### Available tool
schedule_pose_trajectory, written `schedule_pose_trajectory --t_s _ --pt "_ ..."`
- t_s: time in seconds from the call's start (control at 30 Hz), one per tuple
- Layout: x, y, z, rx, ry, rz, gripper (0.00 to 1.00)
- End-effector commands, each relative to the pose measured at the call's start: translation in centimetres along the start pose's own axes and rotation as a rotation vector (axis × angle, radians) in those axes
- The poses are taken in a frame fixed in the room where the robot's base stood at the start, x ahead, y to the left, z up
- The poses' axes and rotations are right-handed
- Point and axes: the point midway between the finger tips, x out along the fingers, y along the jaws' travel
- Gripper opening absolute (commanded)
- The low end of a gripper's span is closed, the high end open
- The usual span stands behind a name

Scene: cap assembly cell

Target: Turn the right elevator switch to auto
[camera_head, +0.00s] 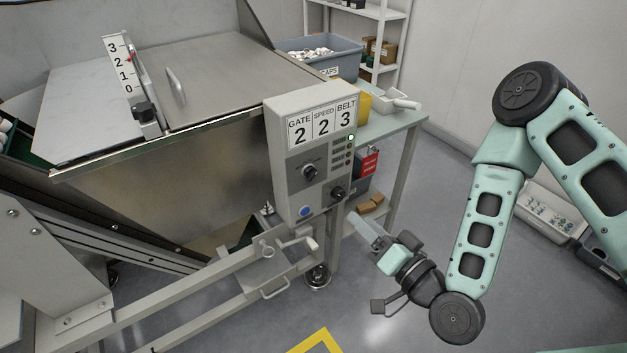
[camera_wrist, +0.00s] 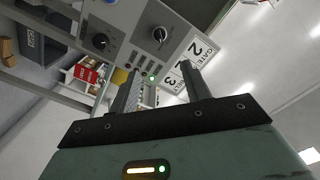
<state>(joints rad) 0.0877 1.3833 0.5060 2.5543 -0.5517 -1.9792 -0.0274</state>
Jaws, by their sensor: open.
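A grey control box (camera_head: 296,152) with two black rotary switches stands at the hopper's front right corner. The left switch (camera_head: 310,172) sits higher. The right switch (camera_head: 338,193) sits lower, near the box's right edge. In the wrist view, the right switch (camera_wrist: 100,41) is at upper left and the left switch (camera_wrist: 160,34) at top middle. The switch labels are too small to read, so I cannot tell their settings. My gripper (camera_head: 364,224) is right of and below the box, apart from both switches. In the wrist view, its fingers (camera_wrist: 160,72) are spread and empty.
The box carries a GATE, SPEED, BELT sign (camera_head: 322,121) reading 2, 2, 3, a lit green lamp (camera_head: 351,138) and a blue button (camera_head: 305,211). A side table (camera_head: 395,126) stands behind. A rail with a handle (camera_head: 290,244) runs below the box.

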Motion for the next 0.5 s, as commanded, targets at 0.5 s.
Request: schedule_pose_trajectory --t_s 0.5 --pt "7.1 -0.2 -0.1 -0.002 0.003 -0.002 0.48"
